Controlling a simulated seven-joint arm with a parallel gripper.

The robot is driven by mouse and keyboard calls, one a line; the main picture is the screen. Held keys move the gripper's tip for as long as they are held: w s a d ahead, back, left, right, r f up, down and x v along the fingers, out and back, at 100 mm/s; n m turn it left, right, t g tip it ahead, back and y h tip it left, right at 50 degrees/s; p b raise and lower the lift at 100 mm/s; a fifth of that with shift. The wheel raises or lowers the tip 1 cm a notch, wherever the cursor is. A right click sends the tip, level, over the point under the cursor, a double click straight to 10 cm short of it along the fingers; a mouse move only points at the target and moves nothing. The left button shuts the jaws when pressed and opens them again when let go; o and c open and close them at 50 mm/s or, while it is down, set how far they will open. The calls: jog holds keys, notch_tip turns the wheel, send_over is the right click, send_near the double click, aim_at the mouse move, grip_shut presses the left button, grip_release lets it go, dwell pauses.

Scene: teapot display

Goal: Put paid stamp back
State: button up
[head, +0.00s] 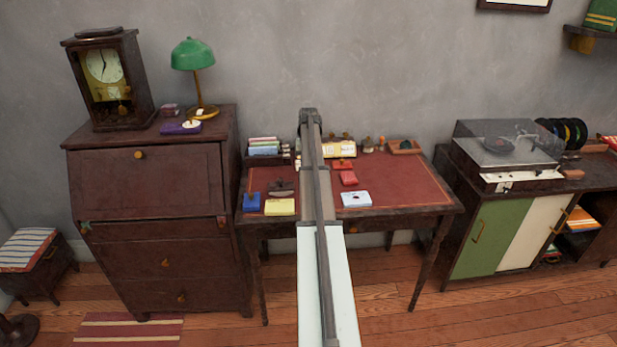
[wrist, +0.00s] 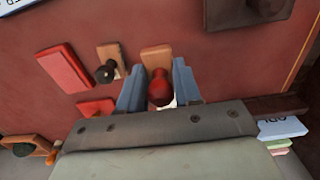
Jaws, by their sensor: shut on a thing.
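A stamp with a red rounded handle (wrist: 159,88) and a wooden base (wrist: 156,56) is between the two blue-grey fingers of my gripper (wrist: 158,88), which is shut on it. I cannot read any word on the stamp, and its underside is hidden. It is over the red desk top (wrist: 220,60); I cannot tell whether it touches it. A second stamp with a black knob (wrist: 105,73) stands just left of my gripper in the wrist view. In the head view my arm hides the gripper and the held stamp.
Red boxes (wrist: 64,68) lie left of my gripper in the wrist view. The desk (head: 405,186) holds a white card (head: 356,199), a yellow pad (head: 280,207), a blue item (head: 252,203), stacked books (head: 263,148) and a wooden tray (head: 405,147). Its right front is clear.

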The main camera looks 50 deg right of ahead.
jog(key=shift+f, duration=2.55)
jog(key=o, duration=0.8)
jog(key=shift+f, duration=0.1)
jog(key=shift+o, duration=0.2)
notch_tip(320, 180, up, 12)
jog(key=shift+r, duration=0.15)
